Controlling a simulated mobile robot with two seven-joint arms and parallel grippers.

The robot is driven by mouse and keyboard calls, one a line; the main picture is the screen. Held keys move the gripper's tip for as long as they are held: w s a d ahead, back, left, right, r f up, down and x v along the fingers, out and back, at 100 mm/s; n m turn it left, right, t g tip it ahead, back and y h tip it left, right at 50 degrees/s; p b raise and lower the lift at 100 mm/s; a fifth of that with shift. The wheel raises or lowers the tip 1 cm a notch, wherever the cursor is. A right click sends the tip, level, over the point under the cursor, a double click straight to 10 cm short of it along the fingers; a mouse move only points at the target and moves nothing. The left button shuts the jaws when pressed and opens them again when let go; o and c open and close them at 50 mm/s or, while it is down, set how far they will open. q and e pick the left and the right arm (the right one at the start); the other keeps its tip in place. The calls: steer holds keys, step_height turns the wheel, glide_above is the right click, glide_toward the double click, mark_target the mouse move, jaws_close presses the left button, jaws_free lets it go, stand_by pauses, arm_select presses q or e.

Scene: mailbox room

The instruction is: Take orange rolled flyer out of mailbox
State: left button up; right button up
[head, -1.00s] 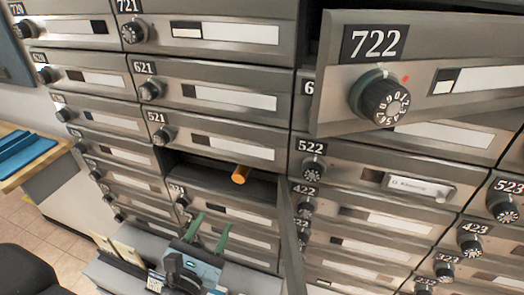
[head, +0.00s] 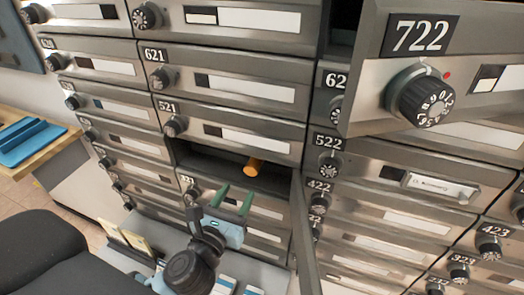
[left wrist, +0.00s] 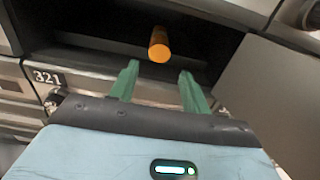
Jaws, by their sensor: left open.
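The orange rolled flyer (head: 253,167) sticks out of an open mailbox (head: 205,160) just below box 521. In the left wrist view the flyer (left wrist: 159,44) lies inside the dark opening, its round end toward me. My left gripper (head: 234,199) is below and slightly left of the flyer. In the left wrist view its two green fingers (left wrist: 158,80) are spread apart and empty, with the flyer beyond and between them, not touching. My right gripper is not in view.
An open mailbox door (head: 304,230) hangs at the right of the opening. The open 722 door (head: 420,70) juts out at upper right. A grey ledge (head: 268,273) with papers lies below. A black chair (head: 50,255) and a table with a blue folder (head: 28,142) are at left.

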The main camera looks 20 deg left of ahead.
mark_target(250, 169)
arm_select(q)
steer(key=shift+w+a, duration=0.15)
steer(key=shift+w, duration=2.25)
steer(key=shift+w+a, duration=0.15)
steer(key=shift+w, duration=2.2)
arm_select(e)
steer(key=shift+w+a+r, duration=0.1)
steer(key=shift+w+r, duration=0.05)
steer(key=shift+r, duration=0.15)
arm_select(q)
steer(key=shift+c, duration=0.2)
steer(key=c, duration=0.7)
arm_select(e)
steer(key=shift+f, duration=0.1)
arm_select(q)
steer(key=shift+c, duration=0.2)
steer(key=shift+r+p, duration=0.3)
steer(key=shift+p, duration=0.25)
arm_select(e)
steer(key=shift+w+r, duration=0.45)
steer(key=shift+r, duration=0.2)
